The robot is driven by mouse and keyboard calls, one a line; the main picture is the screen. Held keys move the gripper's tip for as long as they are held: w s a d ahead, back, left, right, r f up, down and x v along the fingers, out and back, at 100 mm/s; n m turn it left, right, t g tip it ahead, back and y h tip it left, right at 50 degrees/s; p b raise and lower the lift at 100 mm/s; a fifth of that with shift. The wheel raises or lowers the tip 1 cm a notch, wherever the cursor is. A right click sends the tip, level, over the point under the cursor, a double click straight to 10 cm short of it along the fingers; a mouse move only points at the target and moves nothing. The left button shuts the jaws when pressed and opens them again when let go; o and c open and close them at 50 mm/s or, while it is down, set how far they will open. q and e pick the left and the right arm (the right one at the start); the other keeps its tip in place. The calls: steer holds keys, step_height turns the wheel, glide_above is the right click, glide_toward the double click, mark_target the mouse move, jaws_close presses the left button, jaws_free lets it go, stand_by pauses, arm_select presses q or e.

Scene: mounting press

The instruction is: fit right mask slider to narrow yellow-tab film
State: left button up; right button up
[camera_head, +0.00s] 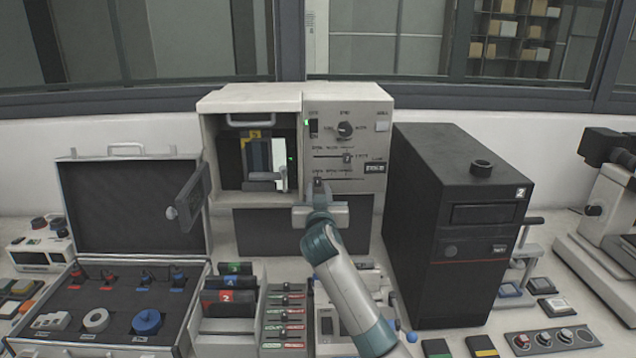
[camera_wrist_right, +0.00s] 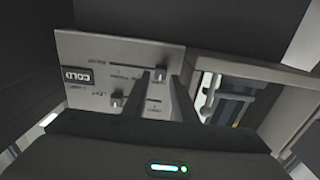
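The press (camera_head: 290,100) stands at the back with an open chamber on its left. A dark film (camera_head: 256,160) with a yellow tab (camera_head: 254,133) is inside, beside a bright white strip (camera_head: 280,160). The control panel has an upper slider knob (camera_head: 347,158) and a lower slider knob (camera_wrist_right: 160,75); their labels are too small to read surely. My right gripper (camera_head: 319,187) is at the lower slider. In the wrist view its two fingers (camera_wrist_right: 161,92) stand apart on either side of the lower knob; contact cannot be told. The upper knob (camera_wrist_right: 115,98) is outside the fingers. My left gripper is not in view.
A black tower unit (camera_head: 455,230) stands close to the right of the press. An open case (camera_head: 130,210) and a chamber door (camera_head: 188,198) are at left.

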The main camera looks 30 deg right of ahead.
mark_target(318, 182)
steer(key=shift+x, duration=1.4)
steer(key=shift+c, duration=0.6)
